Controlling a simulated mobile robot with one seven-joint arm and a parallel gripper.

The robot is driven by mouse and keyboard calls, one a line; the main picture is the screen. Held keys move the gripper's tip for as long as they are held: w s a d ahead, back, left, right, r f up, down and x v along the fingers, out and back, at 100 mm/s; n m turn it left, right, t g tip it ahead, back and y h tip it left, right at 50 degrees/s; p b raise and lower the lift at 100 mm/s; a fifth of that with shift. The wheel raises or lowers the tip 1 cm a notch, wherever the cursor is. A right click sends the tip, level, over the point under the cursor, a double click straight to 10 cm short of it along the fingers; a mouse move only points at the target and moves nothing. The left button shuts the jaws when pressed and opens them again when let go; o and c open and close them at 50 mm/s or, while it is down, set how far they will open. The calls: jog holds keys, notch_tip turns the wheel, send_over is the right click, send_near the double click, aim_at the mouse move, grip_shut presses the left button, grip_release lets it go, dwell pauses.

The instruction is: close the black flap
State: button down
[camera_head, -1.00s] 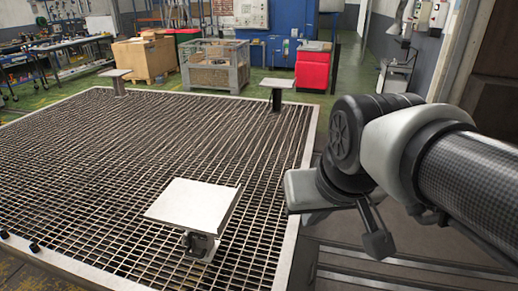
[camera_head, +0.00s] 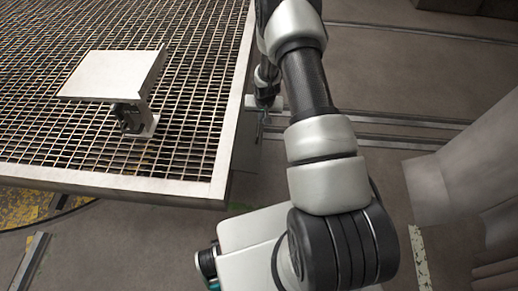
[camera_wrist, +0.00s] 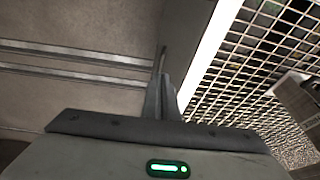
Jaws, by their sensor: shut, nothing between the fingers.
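I cannot make out a black flap for certain in any view. A dark part (camera_head: 129,117) sits under the white square plate (camera_head: 113,75) of a small stand on the grating; I cannot tell whether it is the flap. My gripper (camera_head: 260,130) is beside the right edge of the grating platform, to the right of the stand and apart from it. In the wrist view my gripper (camera_wrist: 163,72) has its fingers together and empty, by the platform's side.
The grating platform (camera_head: 232,112) has a pale raised rim and fills the upper left. Metal rails (camera_head: 400,143) run along the floor at right. A grey block-like structure (camera_head: 440,185) stands at far right. Brown floor (camera_head: 395,85) lies open between them.

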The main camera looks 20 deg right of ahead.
notch_tip(320, 180, down, 25)
jog(key=b, duration=0.5)
jog(key=shift+w+f, duration=0.15)
jog(key=shift+w, duration=0.1)
jog(key=shift+d+f+b, duration=0.1)
jog(key=shift+f+b, duration=0.25)
jog(key=shift+b, duration=0.05)
